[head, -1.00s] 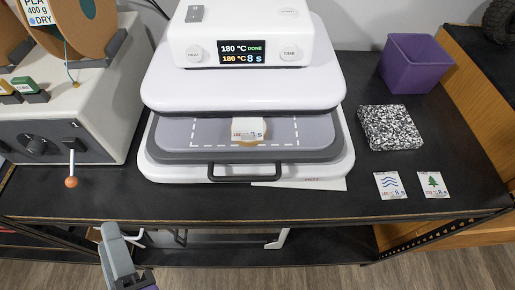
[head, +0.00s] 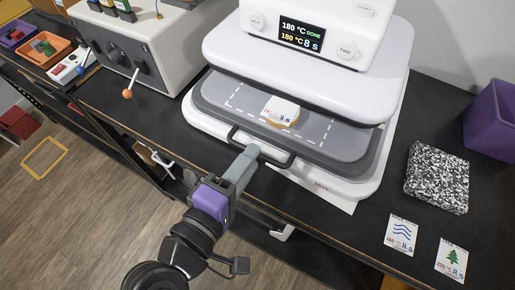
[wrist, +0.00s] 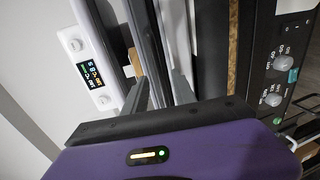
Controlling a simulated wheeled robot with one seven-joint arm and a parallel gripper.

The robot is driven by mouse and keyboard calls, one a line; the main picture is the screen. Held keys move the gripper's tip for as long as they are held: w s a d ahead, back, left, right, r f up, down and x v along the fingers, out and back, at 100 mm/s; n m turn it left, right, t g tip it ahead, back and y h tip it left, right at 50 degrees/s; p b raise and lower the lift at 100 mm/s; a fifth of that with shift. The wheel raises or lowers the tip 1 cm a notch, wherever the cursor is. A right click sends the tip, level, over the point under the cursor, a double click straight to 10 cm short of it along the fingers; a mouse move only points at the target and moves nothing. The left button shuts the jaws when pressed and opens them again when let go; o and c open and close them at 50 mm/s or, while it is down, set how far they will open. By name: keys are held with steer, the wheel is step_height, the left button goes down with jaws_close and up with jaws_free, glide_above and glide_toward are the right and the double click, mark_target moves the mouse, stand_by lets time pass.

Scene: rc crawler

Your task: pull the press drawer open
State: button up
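The dark bar handle (head: 277,160) runs along the drawer's front. My gripper (head: 247,155) is at the handle's middle, and its grey fingers hide part of the bar. In the wrist view, the two fingers of my gripper (wrist: 158,92) stand apart, pointing at the drawer front. I cannot tell whether they touch the bar.
A purple bin (head: 495,120), a speckled block (head: 437,178) and two cards (head: 401,235) are on the dark bench to the right. A grey machine (head: 140,50) with an orange-tipped lever (head: 128,93) stands left. The wooden floor is open at lower left.

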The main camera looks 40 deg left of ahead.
steer(key=shift+x, duration=1.65)
jaws_close()
